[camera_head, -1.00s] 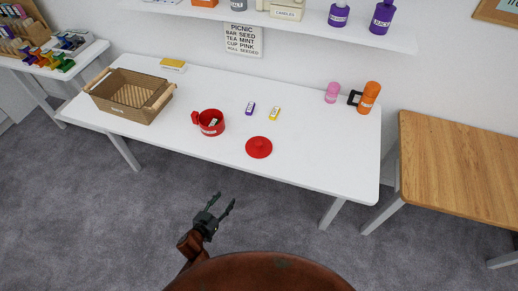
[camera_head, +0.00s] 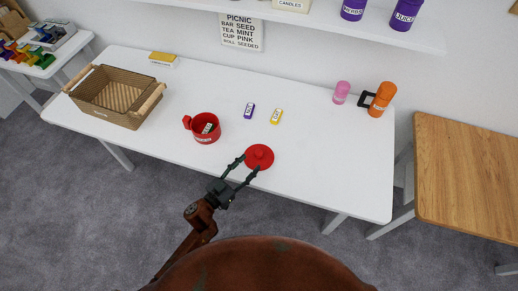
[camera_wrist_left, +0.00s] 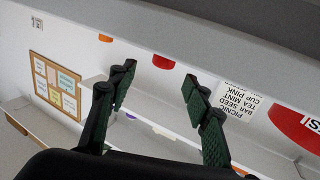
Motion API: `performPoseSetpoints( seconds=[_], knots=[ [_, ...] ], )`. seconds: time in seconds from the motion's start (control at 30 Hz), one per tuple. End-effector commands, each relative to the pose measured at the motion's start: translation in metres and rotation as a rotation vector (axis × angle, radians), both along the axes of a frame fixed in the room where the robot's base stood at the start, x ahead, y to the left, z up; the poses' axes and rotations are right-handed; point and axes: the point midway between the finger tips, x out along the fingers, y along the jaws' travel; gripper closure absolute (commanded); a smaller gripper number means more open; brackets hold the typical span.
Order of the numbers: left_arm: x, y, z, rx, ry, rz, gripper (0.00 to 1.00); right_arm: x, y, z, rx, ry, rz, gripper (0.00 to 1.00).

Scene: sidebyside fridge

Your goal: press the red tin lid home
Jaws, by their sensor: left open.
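The red tin (camera_head: 206,131) stands open on the white table, with a small labelled item (camera_head: 208,128) inside it. The red lid (camera_head: 261,153), round with a central knob, lies apart on the table to the right of the tin. My left gripper (camera_head: 250,163) is open and empty, its fingertips at the lid's near left edge in the head view. I cannot tell whether they touch the lid. The left wrist view shows both spread fingers (camera_wrist_left: 158,75) with nothing between them. My right gripper is not in view.
Purple (camera_head: 249,110) and yellow (camera_head: 276,116) labelled packets lie behind the lid. A brown basket (camera_head: 88,104) stands at left. The table (camera_head: 330,165) right of the lid is clear.

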Motion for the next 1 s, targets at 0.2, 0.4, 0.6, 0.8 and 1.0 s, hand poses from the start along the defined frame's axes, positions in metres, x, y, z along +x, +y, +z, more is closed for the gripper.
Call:
performPoseSetpoints(
  seconds=[0.2,0.4,0.6,0.8,1.0],
  knots=[
    [0.018,-0.013,-0.001,-0.001,0.000,0.003,0.55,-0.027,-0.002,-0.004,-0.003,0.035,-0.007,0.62],
    [0.039,-0.027,-0.005,-0.001,0.000,0.004,0.55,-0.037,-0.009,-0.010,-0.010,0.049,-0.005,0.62],
    [0.057,-0.043,-0.005,-0.001,0.001,0.002,0.55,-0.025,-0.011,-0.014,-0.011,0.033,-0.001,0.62],
    [0.060,-0.046,-0.004,-0.001,0.001,0.001,0.55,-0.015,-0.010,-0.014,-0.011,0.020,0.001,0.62],
    [0.060,-0.045,-0.004,-0.001,0.001,0.002,0.63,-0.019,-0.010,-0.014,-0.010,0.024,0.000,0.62]
  ],
)
